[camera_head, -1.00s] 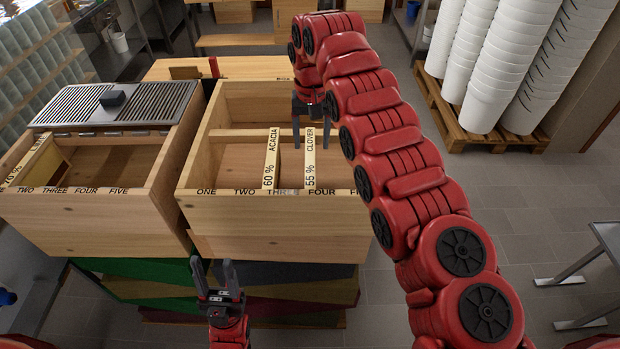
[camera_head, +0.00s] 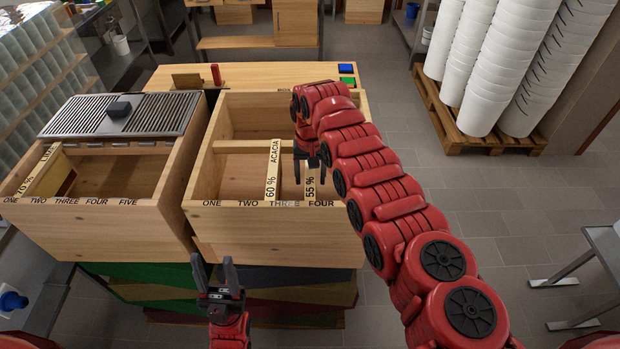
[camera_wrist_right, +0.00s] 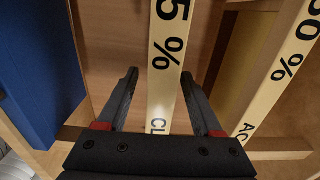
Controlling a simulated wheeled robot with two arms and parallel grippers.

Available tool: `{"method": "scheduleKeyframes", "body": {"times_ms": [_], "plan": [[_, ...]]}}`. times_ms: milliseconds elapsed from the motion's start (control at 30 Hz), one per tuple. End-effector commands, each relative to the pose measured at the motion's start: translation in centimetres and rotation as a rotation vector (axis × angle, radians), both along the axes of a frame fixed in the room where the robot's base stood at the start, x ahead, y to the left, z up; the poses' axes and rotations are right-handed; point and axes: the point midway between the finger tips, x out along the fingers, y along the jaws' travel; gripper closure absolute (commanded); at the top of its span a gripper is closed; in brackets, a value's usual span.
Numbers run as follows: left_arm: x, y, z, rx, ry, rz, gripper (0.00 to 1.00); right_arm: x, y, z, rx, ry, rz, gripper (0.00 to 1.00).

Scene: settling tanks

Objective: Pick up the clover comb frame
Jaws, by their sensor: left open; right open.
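The clover comb frame (camera_head: 309,189) stands in the right wooden hive box, its pale top bar marked 55 %. In the right wrist view its bar (camera_wrist_right: 167,65) runs between the two fingers. My right gripper (camera_head: 311,170) is open over the bar, one finger on each side, and hides most of the word CLOVER. I cannot tell whether the fingers touch it. The acacia comb frame (camera_head: 271,172), marked 60 %, stands to its left and also shows in the wrist view (camera_wrist_right: 270,75). My left gripper (camera_head: 212,263) is open and empty in front of the box.
The right hive box (camera_head: 270,222) has slot words along its front wall. A left hive box (camera_head: 95,220) adjoins it, with a grille and a lime frame (camera_head: 42,170). A bench behind holds blue and green pads (camera_head: 346,69). A blue panel (camera_wrist_right: 38,65) shows beside the right gripper.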

Motion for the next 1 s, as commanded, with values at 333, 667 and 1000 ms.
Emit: {"method": "scheduleKeyframes", "body": {"times_ms": [333, 667, 1000], "plan": [[0.0, 0.0, -0.07, 0.0, 0.0, 0.0, 0.5, 0.09, 0.05, 0.0, 0.001, -0.004, 0.001, 0.61], [0.0, 0.0, -0.06, 0.0, 0.0, 0.0, 0.5, 0.11, 0.04, 0.03, 0.001, -0.004, 0.001, 1.0], [0.0, 0.0, -0.05, 0.0, 0.0, 0.0, 0.5, 0.12, 0.04, 0.06, 0.001, -0.004, 0.0, 1.0]]}}
